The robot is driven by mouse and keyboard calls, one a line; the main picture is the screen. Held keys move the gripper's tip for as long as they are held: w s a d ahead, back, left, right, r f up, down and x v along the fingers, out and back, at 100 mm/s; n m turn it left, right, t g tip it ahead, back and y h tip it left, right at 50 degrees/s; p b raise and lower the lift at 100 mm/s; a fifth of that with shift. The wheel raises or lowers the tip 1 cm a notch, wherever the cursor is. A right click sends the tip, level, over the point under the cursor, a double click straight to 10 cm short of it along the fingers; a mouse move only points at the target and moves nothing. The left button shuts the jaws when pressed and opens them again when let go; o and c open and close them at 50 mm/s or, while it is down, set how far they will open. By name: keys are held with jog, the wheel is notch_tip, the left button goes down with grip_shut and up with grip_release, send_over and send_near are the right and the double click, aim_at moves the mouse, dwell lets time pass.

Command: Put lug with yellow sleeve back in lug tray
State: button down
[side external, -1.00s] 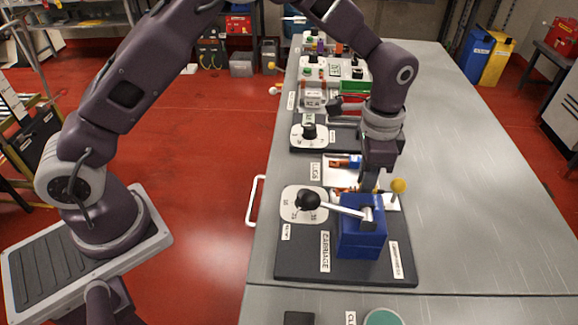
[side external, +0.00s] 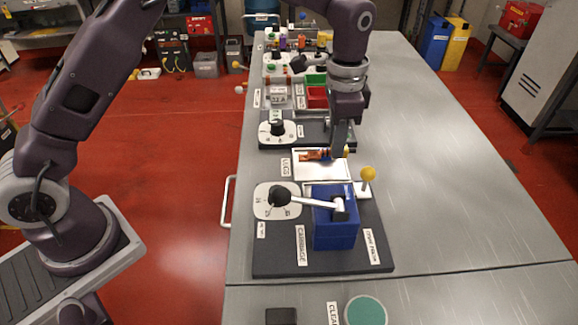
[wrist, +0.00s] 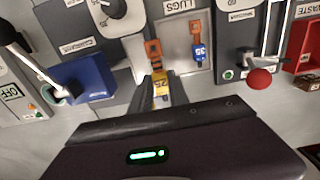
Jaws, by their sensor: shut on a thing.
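The lug with yellow sleeve (wrist: 159,84) is between the fingers of my gripper (wrist: 161,97), which is shut on it. Its copper end (wrist: 153,52) points away from the gripper in the wrist view. In the side view my gripper (side external: 343,148) is at the right part of the white lug tray (side external: 306,172), with a bit of yellow showing at the fingertips. I cannot tell whether the held lug touches the tray. A lug with blue sleeve (wrist: 199,48) lies in the tray (wrist: 178,27), to the right of the held lug in the wrist view.
The blue carriage block (side external: 334,228) with its black-knobbed lever (side external: 281,196) stands in front of the tray. A yellow ball knob (side external: 367,174) rises near the tray's right front. A red ball knob (wrist: 260,78) is right of the tray in the wrist view. The table's right side is clear.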

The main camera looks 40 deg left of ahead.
jog(key=a+f, duration=0.1)
jog(key=f, duration=0.2)
jog(key=w+a+f, duration=0.1)
jog(key=f, duration=0.1)
jog(key=w+f, duration=0.1)
jog(key=f, duration=0.2)
jog(key=shift+w+a+f, duration=0.25)
jog(key=shift+a+f, duration=0.1)
jog(key=shift+a, duration=0.05)
jog(key=c, duration=1.3)
grip_release()
jog(key=shift+f, duration=0.15)
jog(key=shift+o, duration=0.2)
notch_tip(320, 180, up, 12)
jog(key=shift+r, duration=0.2)
